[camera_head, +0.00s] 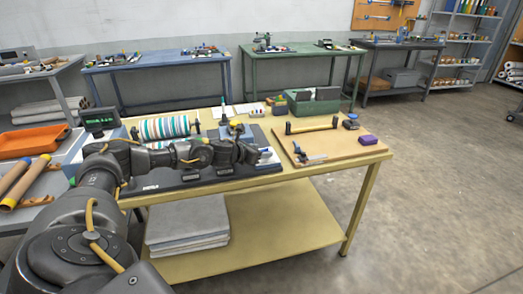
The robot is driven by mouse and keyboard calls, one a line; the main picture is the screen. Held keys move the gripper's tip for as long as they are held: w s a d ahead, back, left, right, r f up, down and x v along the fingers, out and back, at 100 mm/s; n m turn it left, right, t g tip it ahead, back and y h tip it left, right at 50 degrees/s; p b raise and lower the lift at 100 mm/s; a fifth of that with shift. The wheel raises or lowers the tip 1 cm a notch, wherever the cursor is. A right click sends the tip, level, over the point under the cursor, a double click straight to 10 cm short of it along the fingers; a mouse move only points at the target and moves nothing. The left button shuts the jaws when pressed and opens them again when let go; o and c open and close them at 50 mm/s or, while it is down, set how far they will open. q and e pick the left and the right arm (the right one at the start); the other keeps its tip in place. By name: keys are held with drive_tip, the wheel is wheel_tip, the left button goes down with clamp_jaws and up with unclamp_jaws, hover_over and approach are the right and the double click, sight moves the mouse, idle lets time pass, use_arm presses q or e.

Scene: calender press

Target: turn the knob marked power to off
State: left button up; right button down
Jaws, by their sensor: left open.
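The calender press stands on the left part of a yellow table (300,215). Its striped roller (165,127) shows behind my left arm, and its dark base (205,183) carries small pale labels. My left arm reaches across the front of the press, and my left gripper (266,156) is open over the right end of the base. I cannot make out the power knob or its marking; it is too small or hidden by my arm. My right gripper is not in view.
A small display (100,121) and an orange tray (30,141) are at the left. The floor to the right is clear.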

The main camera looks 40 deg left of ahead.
use_arm(q)
drive_tip(key=shift+w+f, duration=0.2)
drive_tip(key=shift+w, duration=0.2)
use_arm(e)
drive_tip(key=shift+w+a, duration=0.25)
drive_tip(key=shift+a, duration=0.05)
use_arm(q)
drive_tip(key=shift+c, duration=0.2)
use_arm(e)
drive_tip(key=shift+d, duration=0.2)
use_arm(q)
drive_tip(key=c, duration=0.9)
drive_tip(key=shift+c, duration=0.2)
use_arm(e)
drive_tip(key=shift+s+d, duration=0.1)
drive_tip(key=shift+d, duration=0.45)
